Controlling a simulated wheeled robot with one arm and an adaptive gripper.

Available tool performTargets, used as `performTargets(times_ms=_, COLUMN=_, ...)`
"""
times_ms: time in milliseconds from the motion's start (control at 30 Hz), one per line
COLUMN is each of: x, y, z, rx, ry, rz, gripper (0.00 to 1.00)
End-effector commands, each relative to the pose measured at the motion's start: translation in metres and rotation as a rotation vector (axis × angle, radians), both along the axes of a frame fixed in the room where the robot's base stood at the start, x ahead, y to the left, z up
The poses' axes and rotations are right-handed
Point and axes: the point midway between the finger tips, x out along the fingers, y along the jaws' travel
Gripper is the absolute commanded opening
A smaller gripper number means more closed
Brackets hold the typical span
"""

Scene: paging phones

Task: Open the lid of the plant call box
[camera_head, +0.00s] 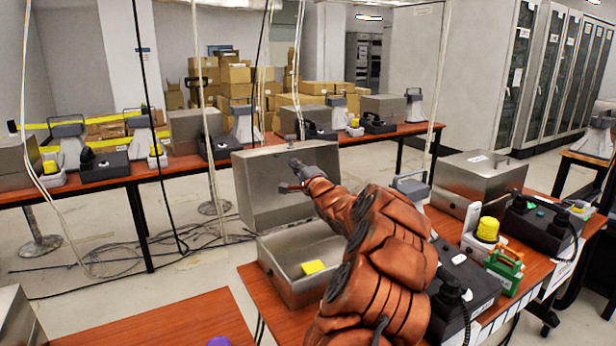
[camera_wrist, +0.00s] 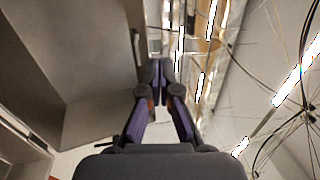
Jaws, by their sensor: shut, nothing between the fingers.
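The plant call box is a grey metal box (camera_head: 300,285) on the wooden table, with its lid (camera_head: 265,180) standing up and open at the back. A small yellow object (camera_head: 313,267) shows inside. My gripper (camera_head: 292,172) is in front of the lid's inner face, toward its upper right part. In the wrist view the fingers (camera_wrist: 155,75) are together and empty, and a grey metal panel, probably the lid (camera_wrist: 85,65), fills the left side. I cannot tell whether the gripper touches the lid. My arm hides the box's right side.
A closed grey box (camera_head: 480,180), a yellow-topped device (camera_head: 487,230), a green device (camera_head: 505,268) and a black phone (camera_head: 540,222) stand on the right of the table. Cables (camera_head: 215,170) hang near the lid. A back table (camera_head: 110,185) holds more phones and boxes.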

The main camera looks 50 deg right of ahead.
Motion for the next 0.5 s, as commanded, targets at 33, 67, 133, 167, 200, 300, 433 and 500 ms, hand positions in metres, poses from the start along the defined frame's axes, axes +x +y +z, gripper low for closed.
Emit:
performTargets(times_ms=33, x=0.003, y=-0.001, z=0.006, rx=0.004, ry=0.010, rz=0.000, gripper=0.00)
performTargets(times_ms=67, x=0.004, y=-0.002, z=0.007, rx=0.006, ry=0.016, rz=0.000, gripper=0.00)
performTargets(times_ms=133, x=0.007, y=-0.003, z=0.007, rx=0.010, ry=0.029, rz=-0.001, gripper=0.00)
performTargets(times_ms=167, x=0.009, y=-0.004, z=0.007, rx=0.012, ry=0.035, rz=-0.001, gripper=0.00)
performTargets(times_ms=200, x=0.011, y=-0.004, z=0.007, rx=0.014, ry=0.044, rz=-0.001, gripper=0.00)
performTargets(times_ms=300, x=0.016, y=-0.006, z=0.008, rx=0.021, ry=0.062, rz=0.000, gripper=0.00)
performTargets(times_ms=433, x=0.022, y=-0.007, z=0.010, rx=0.029, ry=0.084, rz=0.001, gripper=0.00)
performTargets(times_ms=500, x=0.025, y=-0.008, z=0.011, rx=0.033, ry=0.095, rz=0.001, gripper=0.00)
